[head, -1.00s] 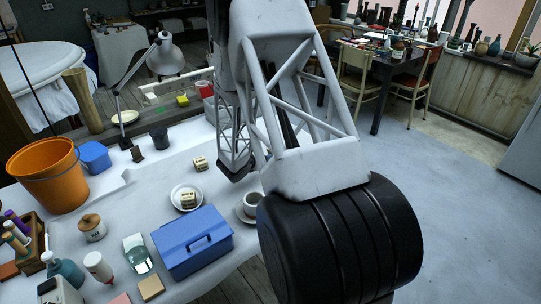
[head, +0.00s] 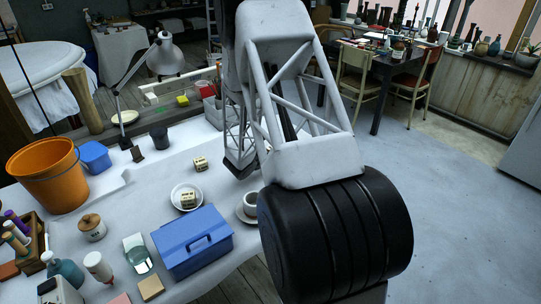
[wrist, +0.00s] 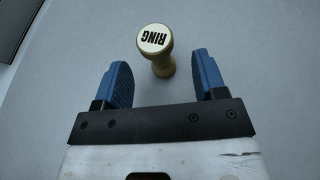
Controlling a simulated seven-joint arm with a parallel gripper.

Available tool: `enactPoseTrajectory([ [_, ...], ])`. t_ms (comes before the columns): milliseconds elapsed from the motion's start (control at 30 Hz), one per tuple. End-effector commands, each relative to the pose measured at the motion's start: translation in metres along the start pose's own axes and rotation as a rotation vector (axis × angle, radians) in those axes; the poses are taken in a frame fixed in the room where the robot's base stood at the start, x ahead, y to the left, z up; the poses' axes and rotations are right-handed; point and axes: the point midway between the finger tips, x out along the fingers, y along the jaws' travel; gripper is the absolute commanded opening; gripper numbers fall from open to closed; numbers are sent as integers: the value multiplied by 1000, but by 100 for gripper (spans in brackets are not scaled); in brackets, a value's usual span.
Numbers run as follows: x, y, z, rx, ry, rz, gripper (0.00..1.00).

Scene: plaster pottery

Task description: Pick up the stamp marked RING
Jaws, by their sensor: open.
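The stamp marked RING (wrist: 154,42) shows in the wrist view as a pale wooden piece with a round, light top bearing dark letters, upside down in this view. It stands on a plain grey surface. My gripper (wrist: 161,60) is open, with one blue finger to the left of the stamp and one to the right. The stamp's top lies just beyond the fingertips, and its narrower body shows between them, with gaps on both sides. In the head view I cannot make out this stamp, and my arm hides part of the table.
A dark edge (wrist: 12,30) shows at the wrist view's upper left.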

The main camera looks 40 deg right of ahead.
Motion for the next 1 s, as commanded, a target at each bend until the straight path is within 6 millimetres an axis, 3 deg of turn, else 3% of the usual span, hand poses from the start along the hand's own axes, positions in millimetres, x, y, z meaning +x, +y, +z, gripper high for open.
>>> enactPoseTrajectory([
  [400,37,0,0,-1,0,-1,65],
  [1000,40,0,0,-1,0,0,65],
])
